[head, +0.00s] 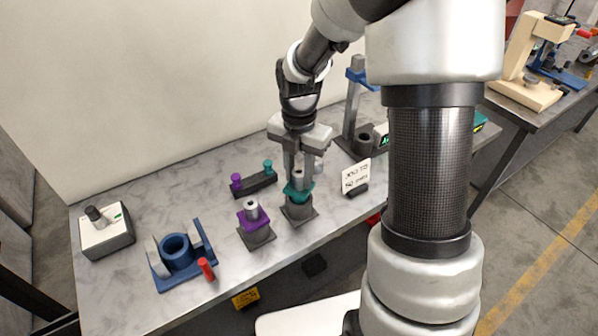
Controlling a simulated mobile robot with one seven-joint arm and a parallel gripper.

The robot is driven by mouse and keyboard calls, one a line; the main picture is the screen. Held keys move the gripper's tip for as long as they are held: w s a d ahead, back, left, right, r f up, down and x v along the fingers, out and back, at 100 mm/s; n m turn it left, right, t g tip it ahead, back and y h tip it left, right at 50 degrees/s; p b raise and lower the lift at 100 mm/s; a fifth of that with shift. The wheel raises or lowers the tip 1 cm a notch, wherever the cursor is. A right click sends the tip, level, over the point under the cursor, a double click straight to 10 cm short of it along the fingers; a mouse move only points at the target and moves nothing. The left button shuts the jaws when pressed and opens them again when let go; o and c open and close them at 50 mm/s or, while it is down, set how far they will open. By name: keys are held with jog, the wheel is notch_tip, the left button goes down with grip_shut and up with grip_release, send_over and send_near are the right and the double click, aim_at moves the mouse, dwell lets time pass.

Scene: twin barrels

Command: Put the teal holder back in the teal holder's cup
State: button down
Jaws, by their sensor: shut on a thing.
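The teal holder (297,194) has a teal collar and a grey metal upper part. My gripper (299,176) points down and is shut on its upper part. The teal holder is upright, directly over a dark grey square-based cup (300,213). Its lower end is hidden, and I cannot tell whether it is fully seated or slightly raised. A purple holder (252,216) stands in a similar dark cup (259,238) to the left and nearer the table's front edge.
A dark rack with purple and teal knobs (256,186) lies behind the purple holder. A sign card (356,174) stands just right of my gripper, with a tall stand (352,112) behind it. A blue fixture (176,252), red cylinder (206,268) and white knob box (107,234) are left.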

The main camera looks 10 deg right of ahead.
jog(key=shift+f+b, duration=0.85)
jog(key=shift+f, duration=0.65)
jog(key=c, duration=1.3)
grip_release()
notch_tip(320, 180, up, 18)
jog(key=shift+f+p, duration=0.25)
jog(key=shift+p, duration=0.75)
